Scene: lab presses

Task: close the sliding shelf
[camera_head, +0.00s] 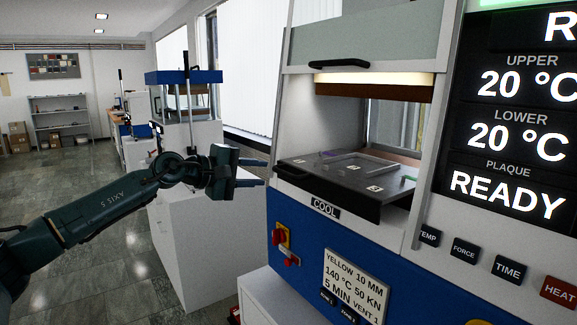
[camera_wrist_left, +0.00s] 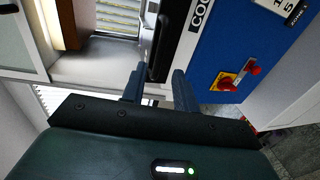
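The sliding shelf (camera_head: 340,176) is a dark flat plate in the press's lit opening, above the COOL label. It sticks out toward the front, with a dark front lip. My left gripper (camera_head: 265,173) is just left of the shelf's front, its two fingers apart and pointing at the press. In the left wrist view, a black bar (camera_wrist_left: 160,48), which looks like the shelf's front edge, lies in line with the gap between the open fingers (camera_wrist_left: 158,74). I cannot tell whether they touch it. My right gripper is not in view.
A raised guard door with a black handle (camera_head: 338,64) hangs above the opening. The blue front panel (camera_head: 300,235) carries a red and yellow switch (camera_head: 282,236). A display and buttons are on the right. A white cabinet (camera_head: 205,240) stands behind my left arm.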

